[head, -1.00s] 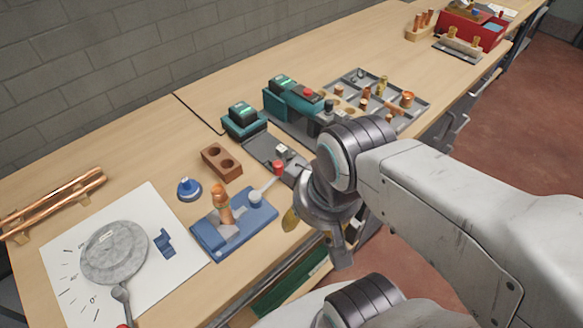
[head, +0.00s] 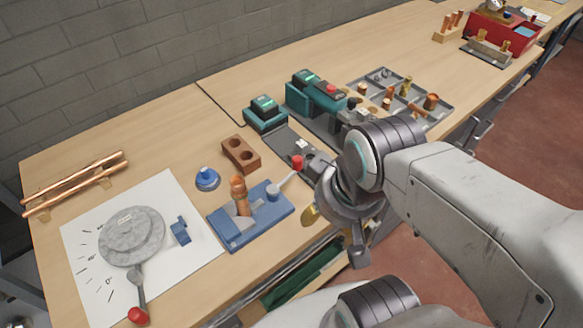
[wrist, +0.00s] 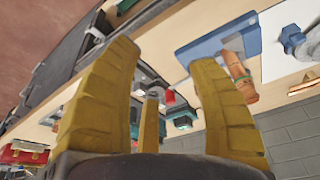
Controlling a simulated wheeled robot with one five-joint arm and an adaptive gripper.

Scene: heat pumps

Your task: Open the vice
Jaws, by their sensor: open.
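The vice (head: 222,235) is a blue block on the near bench, left of my gripper. An upright copper fitting (head: 240,195) stands in it. A pale lever with a red knob (head: 297,162) points up and right from its right side. In the wrist view, the vice (wrist: 205,42) shows beyond the right finger, with the copper fitting (wrist: 238,72) beside that finger. My gripper (wrist: 165,58) has its yellow fingers spread and nothing held between them. In the head view, my arm's wrist hides most of the gripper, which is right of the vice, near the bench edge.
A brown two-hole block (head: 241,154) and a blue knobbed piece (head: 207,178) stand behind the vice. A white sheet (head: 85,240) with a round grey plate lies left. Teal machines (head: 316,95) and a grey parts tray (head: 440,100) stand farther back.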

